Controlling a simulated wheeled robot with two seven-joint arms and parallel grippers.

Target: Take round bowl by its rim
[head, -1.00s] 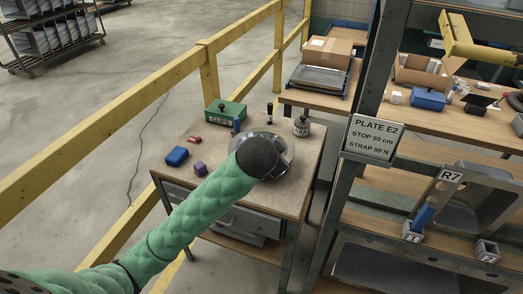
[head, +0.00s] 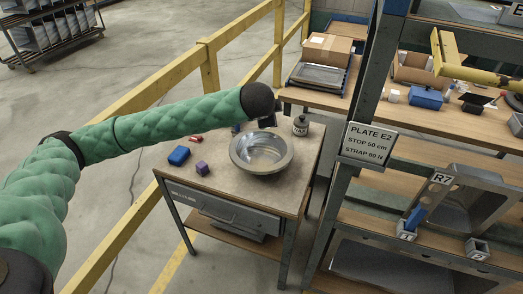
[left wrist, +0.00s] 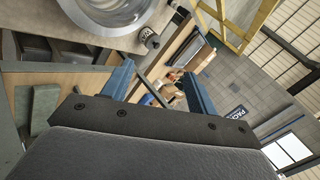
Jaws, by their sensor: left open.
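The round bowl (head: 261,166) is shiny metal and sits upright on the small worktable (head: 215,187). It also shows at the top left of the left wrist view (left wrist: 112,22), cut off by the frame edge. My left gripper (head: 277,114) is at the bowl's far side, above the tabletop, mostly hidden behind the dark wrist in the head view. In the left wrist view its two blue fingers (left wrist: 158,80) stand wide apart with nothing between them. The bowl's rim is outside the fingers, apart from them. My right gripper is not in view.
A dark jar (head: 300,126) stands on the worktable close to the gripper. A blue box (head: 179,156), purple block (head: 202,168) and red item (head: 195,139) lie left of the bowl. A yellow railing (head: 210,70) runs behind; a rack post with a sign (head: 367,142) stands right.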

